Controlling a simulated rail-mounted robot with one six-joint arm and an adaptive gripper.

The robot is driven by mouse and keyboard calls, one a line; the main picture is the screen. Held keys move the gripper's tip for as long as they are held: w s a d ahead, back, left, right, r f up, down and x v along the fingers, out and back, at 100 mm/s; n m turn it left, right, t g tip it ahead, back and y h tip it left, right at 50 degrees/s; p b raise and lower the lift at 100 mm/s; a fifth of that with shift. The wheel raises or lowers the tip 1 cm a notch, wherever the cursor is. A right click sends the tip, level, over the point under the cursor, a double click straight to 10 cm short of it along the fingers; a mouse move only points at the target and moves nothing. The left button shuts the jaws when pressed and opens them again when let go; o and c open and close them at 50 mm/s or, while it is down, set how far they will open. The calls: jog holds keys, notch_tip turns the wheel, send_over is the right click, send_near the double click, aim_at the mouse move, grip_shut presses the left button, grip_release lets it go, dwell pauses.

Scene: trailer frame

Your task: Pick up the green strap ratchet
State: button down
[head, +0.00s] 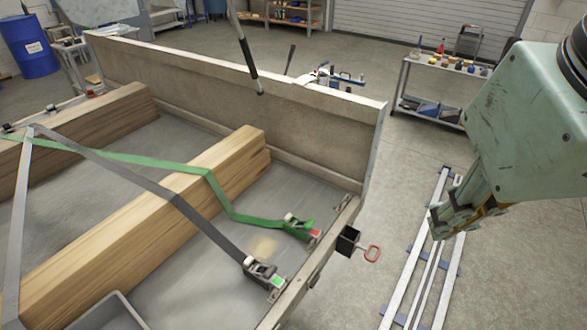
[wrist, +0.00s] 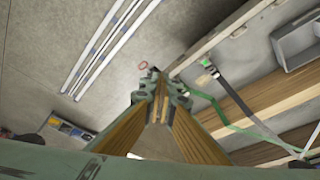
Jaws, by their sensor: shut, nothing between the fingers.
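The green strap (head: 215,190) runs over the wooden beams in the trailer bed. Its ratchet (head: 300,227), with a red patch at its end, lies on the bed near the side rail. A dark grey strap's ratchet (head: 262,272), with a green patch, lies nearer along the same rail. My gripper (head: 438,228) is shut and empty, outside the trailer to the right, apart from both ratchets. In the wrist view my gripper (wrist: 157,78) covers the middle; the green strap (wrist: 218,113) emerges from behind its right side, and its ratchet is mostly hidden.
The trailer's side rail (head: 312,268) and a dark bracket with a red handle (head: 371,254) stand between gripper and ratchets. Wooden beams (head: 150,215) and a grey bin (head: 110,312) are in the bed. Metal rails (head: 420,280) lie on the floor.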

jog(key=c, duration=3.5)
grip_release()
jog(key=o, duration=1.4)
